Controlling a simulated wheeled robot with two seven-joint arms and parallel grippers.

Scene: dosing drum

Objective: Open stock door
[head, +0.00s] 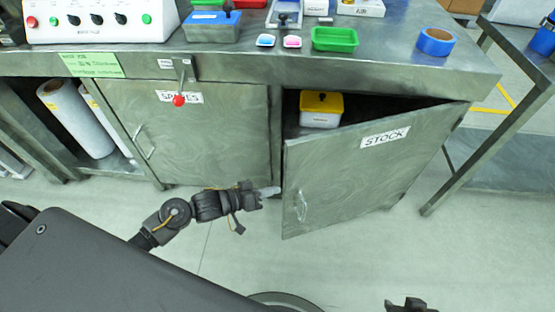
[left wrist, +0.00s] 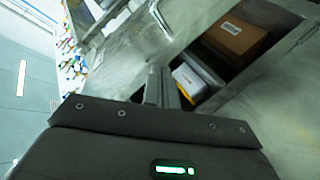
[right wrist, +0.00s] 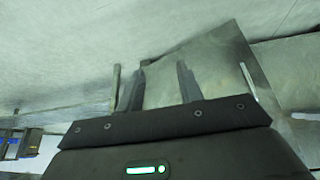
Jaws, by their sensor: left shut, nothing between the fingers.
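The grey metal stock door (head: 350,170), labelled STOCK, stands part-way open, swung out from its right side. Its bar handle (head: 301,207) is near the free left edge. My left gripper (head: 274,191) is shut and empty, its tip just left of that free edge; I cannot tell whether it touches. In the left wrist view its fingers (left wrist: 161,86) are together in front of the cabinet opening. My right gripper (head: 410,306) shows only at the bottom edge, apart from the door. In the right wrist view its fingers (right wrist: 158,86) are spread with nothing between them.
A white box with a yellow lid (head: 320,112) sits inside the stock compartment. The spares door (head: 190,130) to the left is shut; a red-knobbed lever (head: 179,100) hangs above it. A side table (head: 510,150) stands at the right. Floor in front is clear.

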